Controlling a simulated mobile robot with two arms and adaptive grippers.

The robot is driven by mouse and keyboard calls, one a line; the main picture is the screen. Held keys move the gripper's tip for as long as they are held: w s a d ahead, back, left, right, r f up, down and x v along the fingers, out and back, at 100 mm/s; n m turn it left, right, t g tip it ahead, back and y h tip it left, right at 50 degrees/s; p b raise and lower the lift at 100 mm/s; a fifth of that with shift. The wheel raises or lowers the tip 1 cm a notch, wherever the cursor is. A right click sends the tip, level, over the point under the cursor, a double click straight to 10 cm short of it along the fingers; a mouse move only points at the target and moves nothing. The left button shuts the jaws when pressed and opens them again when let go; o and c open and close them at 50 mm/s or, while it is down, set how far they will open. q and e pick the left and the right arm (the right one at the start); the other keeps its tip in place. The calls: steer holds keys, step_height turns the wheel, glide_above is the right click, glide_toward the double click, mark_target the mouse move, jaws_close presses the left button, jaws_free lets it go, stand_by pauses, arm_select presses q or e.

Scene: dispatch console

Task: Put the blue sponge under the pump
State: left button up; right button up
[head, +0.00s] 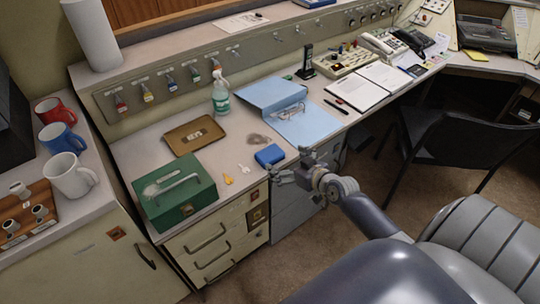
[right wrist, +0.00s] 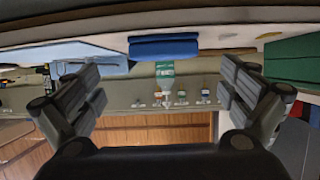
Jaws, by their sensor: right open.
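The blue sponge (head: 269,155) lies flat on the desk near its front edge, right of the green cash box. The pump bottle (head: 220,92), with a green body and a pale pump head, stands upright at the back of the desk. My right gripper (head: 289,167) is open and empty at the desk's front edge, just short of the sponge. In the right wrist view, which looks upside down, the sponge (right wrist: 163,47) is ahead between the spread fingers, apart from them. The bottle (right wrist: 165,75) shows behind it. My left gripper is not in view.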

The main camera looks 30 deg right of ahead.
mark_target(271, 154)
steer(key=shift+a+x, duration=0.15)
steer(key=shift+x, duration=1.6)
steer(key=shift+a+x, duration=0.1)
steer(key=shift+x, duration=1.65)
steer(key=c, duration=1.1)
steer(key=shift+r, duration=0.15)
